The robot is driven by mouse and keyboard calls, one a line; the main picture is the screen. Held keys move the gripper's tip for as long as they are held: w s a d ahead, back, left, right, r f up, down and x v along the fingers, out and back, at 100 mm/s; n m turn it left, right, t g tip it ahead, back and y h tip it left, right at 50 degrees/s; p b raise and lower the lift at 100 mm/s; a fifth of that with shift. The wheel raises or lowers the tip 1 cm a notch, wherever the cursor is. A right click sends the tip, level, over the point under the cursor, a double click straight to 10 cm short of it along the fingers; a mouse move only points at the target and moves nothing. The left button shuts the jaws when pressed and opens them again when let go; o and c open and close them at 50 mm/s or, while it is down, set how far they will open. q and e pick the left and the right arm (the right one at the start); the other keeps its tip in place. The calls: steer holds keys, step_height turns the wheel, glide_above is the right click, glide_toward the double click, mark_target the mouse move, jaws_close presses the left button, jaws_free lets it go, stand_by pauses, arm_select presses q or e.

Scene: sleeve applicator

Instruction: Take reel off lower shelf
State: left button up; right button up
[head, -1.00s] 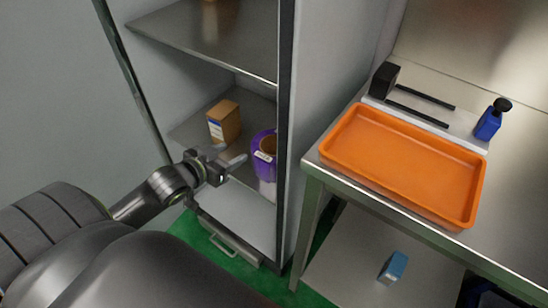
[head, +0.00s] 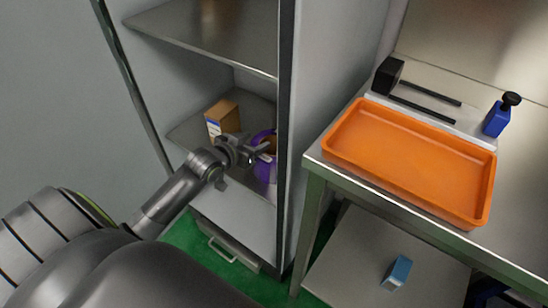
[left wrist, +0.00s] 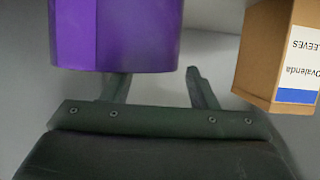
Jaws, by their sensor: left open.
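The purple reel (head: 263,172) stands on the cabinet's lower shelf (head: 187,130), close to the right side wall. My left gripper (head: 264,152) is in front of it and hides part of it. The other finger lies right of the reel, towards the carton. I cannot tell whether a finger touches the reel. My right gripper is not in view.
A brown carton (head: 229,118) with a white and blue label stands left of the reel; its label side shows in the left wrist view (left wrist: 297,62). An upper shelf (head: 215,35) is above. The cabinet's right wall edge (head: 284,130) is close by. An orange tray (head: 405,160) lies on the bench.

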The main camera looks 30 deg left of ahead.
arm_select(q)
steer(key=shift+x, duration=1.05)
steer(key=c, duration=1.1)
steer(key=shift+s, duration=0.15)
jaws_close()
steer(key=shift+s+f, duration=0.1)
steer(key=shift+f, duration=0.15)
steer(key=shift+r, duration=0.15)
